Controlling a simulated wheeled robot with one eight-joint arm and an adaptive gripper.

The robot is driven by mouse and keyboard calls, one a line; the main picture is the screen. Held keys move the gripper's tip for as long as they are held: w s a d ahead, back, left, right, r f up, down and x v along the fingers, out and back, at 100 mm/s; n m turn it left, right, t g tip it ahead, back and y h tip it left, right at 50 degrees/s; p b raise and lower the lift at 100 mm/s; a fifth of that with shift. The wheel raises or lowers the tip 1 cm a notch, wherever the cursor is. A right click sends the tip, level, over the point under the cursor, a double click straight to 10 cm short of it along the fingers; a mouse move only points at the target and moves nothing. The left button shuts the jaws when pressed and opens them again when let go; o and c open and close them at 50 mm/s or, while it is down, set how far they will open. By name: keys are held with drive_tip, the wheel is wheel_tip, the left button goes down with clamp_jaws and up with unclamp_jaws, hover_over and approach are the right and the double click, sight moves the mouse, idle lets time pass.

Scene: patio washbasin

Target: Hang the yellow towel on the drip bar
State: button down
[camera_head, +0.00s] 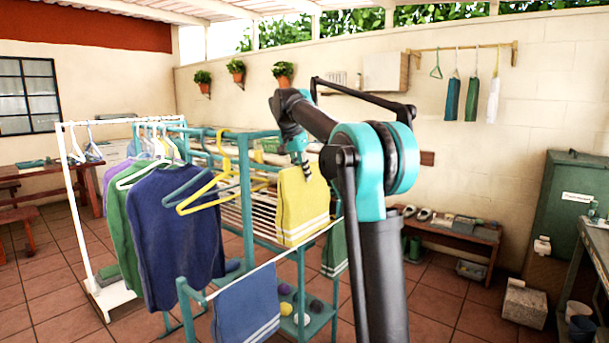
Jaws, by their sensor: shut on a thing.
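The yellow towel (302,208) has pale stripes near its lower edge and hangs in front of the teal drying rack (246,200). My gripper (304,172) is shut on the towel's top edge, and the towel hangs down from it. A thin pale bar (318,236), which looks like the drip bar, runs along the rack's front. A blue towel (246,308) with white stripes hangs over its near left part. The yellow towel's lower edge is close to the bar; I cannot tell whether they touch. A green cloth (334,250) hangs to the right, partly behind my arm.
A white clothes rail (76,220) holds hangers with green and dark blue sweaters (178,225) at left. A yellow hanger (215,190) juts out near the rack. Balls (286,308) lie on the rack's low shelf. A wooden bench (450,235) stands behind my arm.

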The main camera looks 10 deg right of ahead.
wheel_tip(320, 180, down, 28)
drive_tip(key=shift+f, duration=0.25)
idle(1.8)
drive_tip(key=c, duration=1.3)
unclamp_jaws()
drive_tip(key=shift+c, duration=0.2)
drive_tip(key=shift+r, duration=4.5)
